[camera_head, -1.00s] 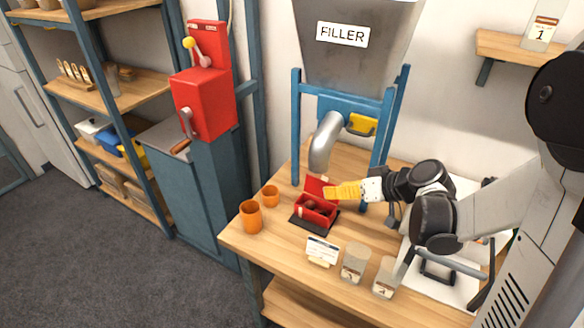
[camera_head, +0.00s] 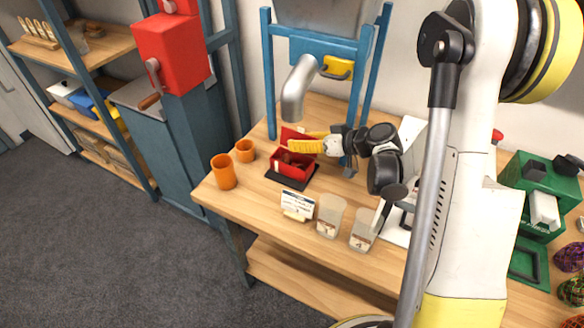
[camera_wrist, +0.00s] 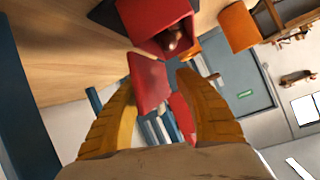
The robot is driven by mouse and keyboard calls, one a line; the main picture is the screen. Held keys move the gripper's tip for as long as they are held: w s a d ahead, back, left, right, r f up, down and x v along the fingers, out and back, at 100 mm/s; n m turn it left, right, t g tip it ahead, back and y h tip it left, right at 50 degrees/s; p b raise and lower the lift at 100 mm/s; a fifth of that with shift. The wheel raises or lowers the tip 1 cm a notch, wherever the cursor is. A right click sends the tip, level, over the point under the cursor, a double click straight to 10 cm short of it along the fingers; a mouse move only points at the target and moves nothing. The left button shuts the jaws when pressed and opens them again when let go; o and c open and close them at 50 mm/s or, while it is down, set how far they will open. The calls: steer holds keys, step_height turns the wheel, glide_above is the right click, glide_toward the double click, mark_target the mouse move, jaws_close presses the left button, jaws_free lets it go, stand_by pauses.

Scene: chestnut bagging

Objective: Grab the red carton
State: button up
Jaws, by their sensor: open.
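The red carton (camera_head: 293,164) stands open on a dark pad on the wooden table, with brown chestnuts inside and its lid raised at the back. In the wrist view the carton (camera_wrist: 150,16) is at the top, tilted in the picture, with its red lid flap (camera_wrist: 149,82) hanging toward the fingers. My gripper (camera_head: 290,146) has yellow fingers and is at the carton's lid, from the right. In the wrist view my gripper (camera_wrist: 155,85) is open, one finger on each side of the flap. I cannot tell whether either finger touches it.
Two orange cups (camera_head: 223,172) stand left of the carton. A filler spout (camera_head: 297,90) hangs above and behind it, between blue posts. A label card (camera_head: 297,204) and clear cups (camera_head: 330,215) stand in front. A green machine (camera_head: 536,190) is at the far right.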

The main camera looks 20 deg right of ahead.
steer(key=b+x, duration=0.2)
steer(key=x, duration=0.3)
steer(key=shift+s, duration=0.1)
steer(key=shift+r, duration=0.15)
jaws_close()
